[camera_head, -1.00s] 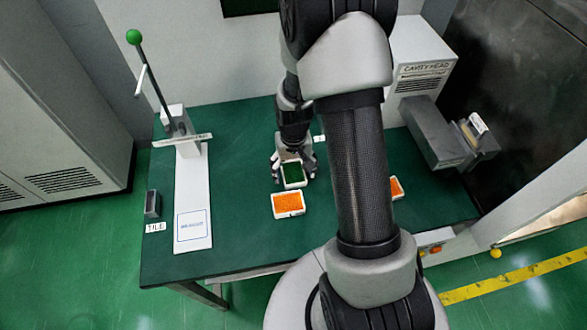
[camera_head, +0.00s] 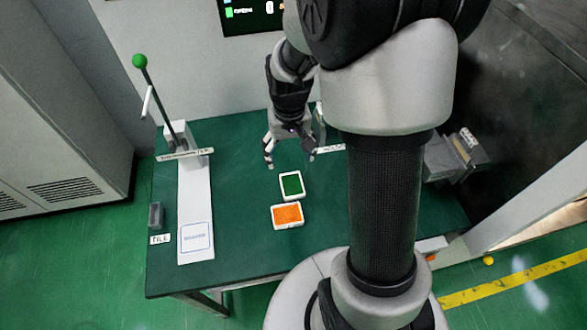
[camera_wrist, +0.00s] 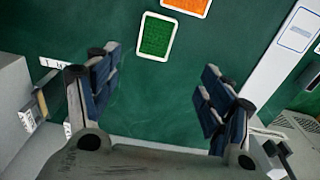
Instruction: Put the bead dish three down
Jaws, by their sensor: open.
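A white-rimmed dish of green beads (camera_head: 291,185) lies flat on the dark green table (camera_head: 235,235), just behind a dish of orange beads (camera_head: 287,216). I cannot read a number on either dish. In the wrist view the green-bead dish (camera_wrist: 156,36) is whole and apart from the fingers, and the orange-bead dish (camera_wrist: 188,4) is cut by the top edge. My gripper (camera_head: 290,158) is open and empty, raised behind the green-bead dish. Its two blue-padded fingers (camera_wrist: 160,95) stand wide apart with bare table between them.
A lever press (camera_head: 195,200) with a green-knobbed handle stands at the left. A small grey block (camera_head: 156,215) sits beside its "TILE" label. Grey boxes (camera_head: 447,158) stand at the right, partly behind my arm. The table between press and dishes is clear.

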